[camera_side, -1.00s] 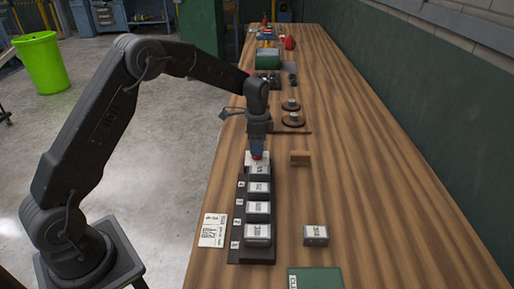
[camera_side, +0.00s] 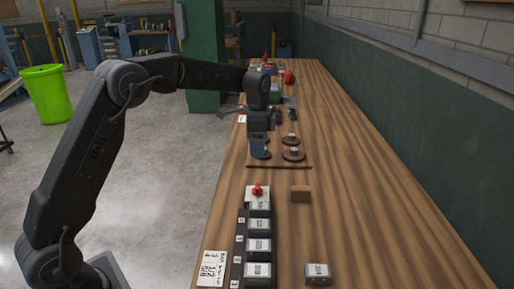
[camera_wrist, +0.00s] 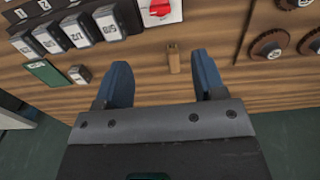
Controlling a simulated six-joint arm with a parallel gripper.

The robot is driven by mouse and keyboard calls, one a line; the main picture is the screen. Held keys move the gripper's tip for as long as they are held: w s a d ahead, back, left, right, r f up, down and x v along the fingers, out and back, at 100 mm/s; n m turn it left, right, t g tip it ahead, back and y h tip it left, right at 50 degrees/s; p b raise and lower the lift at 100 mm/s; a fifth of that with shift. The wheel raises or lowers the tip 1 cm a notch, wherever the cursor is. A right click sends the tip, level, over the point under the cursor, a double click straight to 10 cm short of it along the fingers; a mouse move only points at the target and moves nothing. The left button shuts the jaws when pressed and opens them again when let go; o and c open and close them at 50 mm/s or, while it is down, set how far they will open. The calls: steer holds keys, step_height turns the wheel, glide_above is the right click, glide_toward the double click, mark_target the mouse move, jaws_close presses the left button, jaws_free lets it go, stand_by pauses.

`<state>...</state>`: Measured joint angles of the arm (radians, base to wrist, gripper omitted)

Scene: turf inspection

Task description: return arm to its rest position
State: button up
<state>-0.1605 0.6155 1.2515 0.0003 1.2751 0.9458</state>
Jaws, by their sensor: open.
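My gripper (camera_side: 260,146) hangs from my arm above the wooden bench, well above the dark rack. In the wrist view my gripper (camera_wrist: 165,82) shows two blue fingers spread apart with nothing between them. The bench and a small wooden block (camera_wrist: 173,58) show in the gap beyond them. The block (camera_side: 301,194) stands on the bench to the right of the rack. A red knob (camera_side: 257,190) sits on a white-topped block at the far end of the rack.
The dark rack (camera_side: 237,250) holds several labelled blocks in a row. A loose labelled block (camera_side: 318,274) and a printed card (camera_side: 213,268) lie beside it. Round dark discs (camera_side: 293,154) with weights stand farther back. The bench's right side (camera_side: 380,200) is clear.

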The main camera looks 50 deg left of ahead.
steer(key=s+d+r+n+t, duration=0.4)
steer(key=s+r, duration=0.6)
steer(key=s, duration=0.5)
steer(key=s+d+f+n, duration=0.1)
steer(key=s+d+n, duration=0.1)
steer(key=s, duration=0.6)
steer(key=s+d+f+n+t, duration=0.1)
steer(key=s+d+f+n, duration=0.1)
steer(key=s, duration=0.7)
steer(key=shift+d+f+n+t, duration=0.2)
steer(key=shift+n+t, duration=0.1)
steer(key=shift+n, duration=0.2)
